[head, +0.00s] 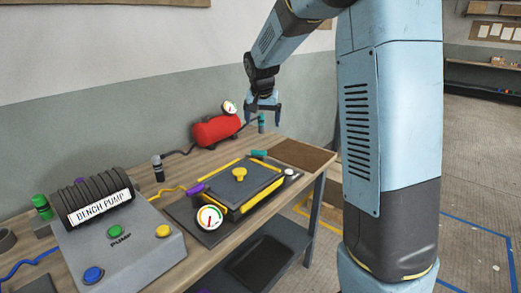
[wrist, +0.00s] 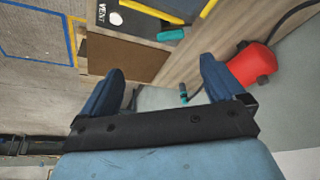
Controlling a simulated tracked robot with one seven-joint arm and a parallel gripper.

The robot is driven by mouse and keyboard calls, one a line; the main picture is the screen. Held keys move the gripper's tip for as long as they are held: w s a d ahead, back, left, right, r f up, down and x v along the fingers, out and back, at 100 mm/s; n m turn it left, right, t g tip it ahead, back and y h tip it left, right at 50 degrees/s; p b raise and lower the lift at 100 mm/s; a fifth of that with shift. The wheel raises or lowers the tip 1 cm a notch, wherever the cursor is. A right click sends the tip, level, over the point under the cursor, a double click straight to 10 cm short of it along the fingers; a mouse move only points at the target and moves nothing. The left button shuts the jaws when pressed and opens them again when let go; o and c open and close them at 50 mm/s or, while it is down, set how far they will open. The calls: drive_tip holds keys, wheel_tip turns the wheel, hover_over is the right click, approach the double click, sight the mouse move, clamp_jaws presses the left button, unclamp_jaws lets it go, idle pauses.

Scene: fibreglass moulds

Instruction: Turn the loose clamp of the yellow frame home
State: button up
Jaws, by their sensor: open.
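The yellow frame (head: 236,207) surrounds a dark grey lid with a yellow knob (head: 239,174), on a dark base on the bench. A purple clamp handle (head: 195,190) lies at its left corner and a teal clamp handle (head: 259,154) at its far corner. The teal handle also shows in the wrist view (wrist: 171,34), near a yellow bar (wrist: 150,11). I cannot tell which clamp is loose. My gripper (head: 264,114) is open and empty, above the bench's far end, behind and apart from the frame. Its spread fingers show in the wrist view (wrist: 163,68).
A red tank (head: 216,130) with a gauge stands behind the frame. A teal-topped fitting (head: 261,122) stands below my gripper. A bench pump box (head: 118,245) with several buttons is at the left. A pressure gauge (head: 210,218) sits before the frame. A brown mat (head: 303,154) lies clear at the right.

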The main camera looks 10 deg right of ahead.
approach(258, 151)
drive_tip(key=shift+h, duration=0.3)
drive_tip(key=x, duration=0.9)
drive_tip(key=shift+w, duration=0.2)
drive_tip(key=shift+a+r, duration=0.1)
drive_tip(key=shift+c, duration=0.2)
